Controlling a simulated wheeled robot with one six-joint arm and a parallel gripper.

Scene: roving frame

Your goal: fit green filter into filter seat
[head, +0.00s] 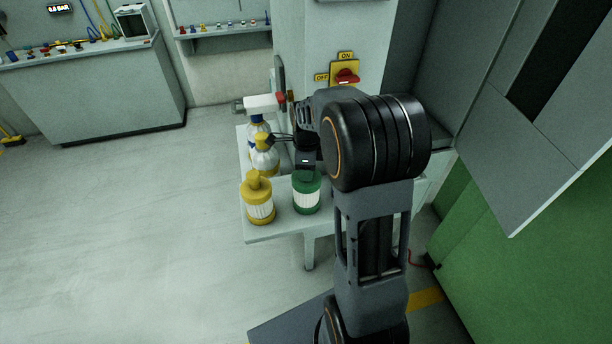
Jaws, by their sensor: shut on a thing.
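The green filter (306,197), a green cylinder with a white pleated band, is upright over the front part of a small pale table (279,230). My gripper (305,169) points down at its top and is shut on it. The fingertips are hardly visible at this angle. I cannot tell whether the filter's base touches the tabletop. No filter seat can be made out; my arm covers much of the view to the right of the filter.
A yellow filter (259,205) stands left of the green one. A yellow switch panel (345,72) is behind.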

